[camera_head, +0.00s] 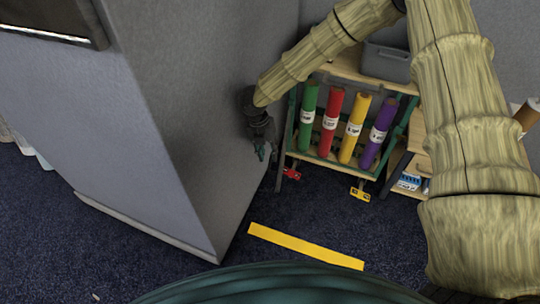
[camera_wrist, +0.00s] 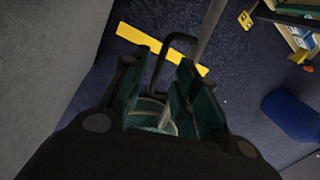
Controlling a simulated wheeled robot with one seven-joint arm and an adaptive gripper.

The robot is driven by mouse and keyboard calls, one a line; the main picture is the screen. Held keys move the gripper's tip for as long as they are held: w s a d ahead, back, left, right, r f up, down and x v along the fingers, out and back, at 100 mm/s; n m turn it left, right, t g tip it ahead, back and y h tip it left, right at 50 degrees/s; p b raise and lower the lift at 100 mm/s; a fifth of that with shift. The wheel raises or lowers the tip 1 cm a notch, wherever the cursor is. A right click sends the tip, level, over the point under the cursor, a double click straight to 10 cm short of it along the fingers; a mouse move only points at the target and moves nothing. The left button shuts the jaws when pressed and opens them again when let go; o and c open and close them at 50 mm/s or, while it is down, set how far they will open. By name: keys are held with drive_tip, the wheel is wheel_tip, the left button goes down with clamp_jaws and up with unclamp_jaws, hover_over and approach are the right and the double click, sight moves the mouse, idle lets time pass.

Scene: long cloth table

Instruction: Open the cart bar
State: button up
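The cart (camera_head: 335,165) has a wooden top, a dark teal frame and shelves holding upright green, red, yellow and purple rolls. My gripper (camera_head: 262,150) is low beside the cart's left front post, close to the grey wall panel. In the wrist view my gripper (camera_wrist: 160,80) has its two teal-padded fingers apart. A thin dark bent bar (camera_wrist: 180,38) shows between and beyond the fingertips. I cannot tell whether it touches them, or whether it is the cart bar. A grey post (camera_wrist: 209,28) stands just behind it.
A large grey panel (camera_head: 195,90) stands close on my gripper's left. A yellow strip (camera_head: 305,246) lies on the dark blue carpet, which is otherwise clear in front of the cart. A grey bin (camera_head: 386,63) sits on the cart top. Wooden drawers (camera_head: 420,165) stand at the right.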

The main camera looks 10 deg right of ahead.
wheel_tip(320, 180, up, 9)
drive_tip(key=a, duration=0.1)
drive_tip(key=shift+w+a+r, duration=0.15)
drive_tip(key=shift+w+a, duration=0.1)
drive_tip(key=shift+w, duration=0.05)
